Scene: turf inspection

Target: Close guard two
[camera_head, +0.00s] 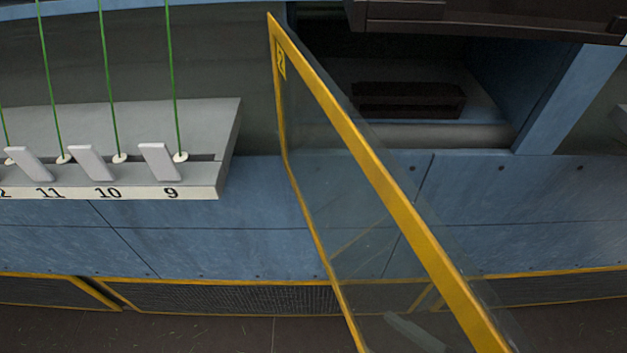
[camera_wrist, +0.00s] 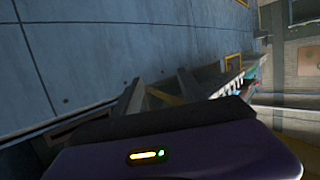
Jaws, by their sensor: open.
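Guard two (camera_head: 376,178) is a clear panel in a yellow frame with a "2" label near its top corner. In the head view it stands swung out from the blue machine front, slanting from upper middle to lower right. The opening beside it (camera_head: 410,100) is uncovered and shows a dark slotted block inside. A short grey bar (camera_head: 412,331) shows at the panel's lower part; I cannot tell what it is. My gripper (camera_wrist: 160,91) shows in the wrist view with its two grey fingers apart and nothing seen between them. I cannot see it touching the guard.
A grey shelf (camera_head: 225,150) numbered 9, 10, 11 and on, with white tabs and green cords, juts out left of the guard. A dark overhanging unit (camera_head: 480,18) is at upper right. Blue panels (camera_head: 200,250) and yellow-edged mesh (camera_head: 220,297) run below, above dark floor.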

